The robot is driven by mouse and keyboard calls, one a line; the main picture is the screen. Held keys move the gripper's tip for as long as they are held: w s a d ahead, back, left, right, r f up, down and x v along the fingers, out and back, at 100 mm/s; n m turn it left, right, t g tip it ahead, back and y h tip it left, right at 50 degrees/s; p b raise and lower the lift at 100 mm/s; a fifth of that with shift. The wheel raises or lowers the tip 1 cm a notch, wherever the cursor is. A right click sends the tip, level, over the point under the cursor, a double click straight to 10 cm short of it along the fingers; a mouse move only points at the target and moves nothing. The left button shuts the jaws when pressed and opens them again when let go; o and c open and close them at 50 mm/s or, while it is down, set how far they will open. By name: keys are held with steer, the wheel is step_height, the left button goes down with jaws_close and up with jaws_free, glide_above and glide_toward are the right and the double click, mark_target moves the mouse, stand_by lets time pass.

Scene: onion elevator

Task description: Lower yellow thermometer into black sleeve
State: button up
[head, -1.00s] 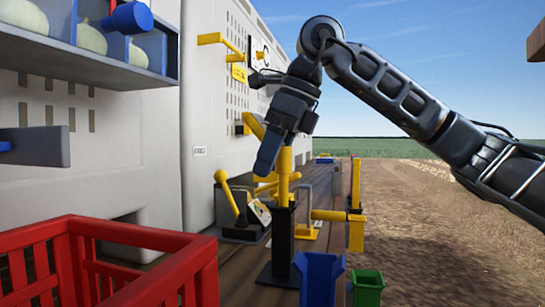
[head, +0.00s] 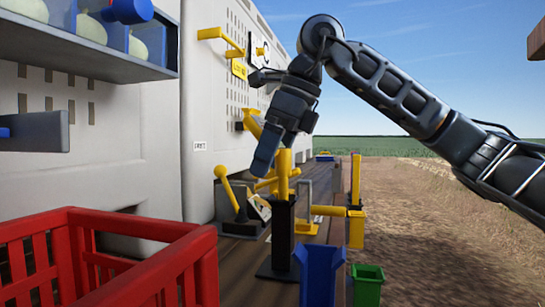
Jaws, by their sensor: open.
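The yellow thermometer (head: 284,172) stands upright, its lower end inside the black sleeve (head: 283,228). The sleeve rises from a flat black base on the brown deck. My gripper (head: 265,160) points down beside the upper part of the thermometer, just left of it in the picture. It is open, and one blue-grey finger shows clearly. The other finger is hard to make out, so I cannot tell whether the gripper touches the thermometer. How deep the thermometer sits is hidden by the sleeve.
A red crate (head: 190,262) fills the lower left. A blue bin (head: 320,275) and a green bin (head: 367,283) stand right of the sleeve base. A yellow-handled lever (head: 230,195) is left of the sleeve. A grey shelf (head: 90,55) juts out at upper left.

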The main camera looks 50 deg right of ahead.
steer(key=v, duration=0.7)
steer(key=shift+s+r, duration=0.1)
steer(key=shift+r, duration=0.3)
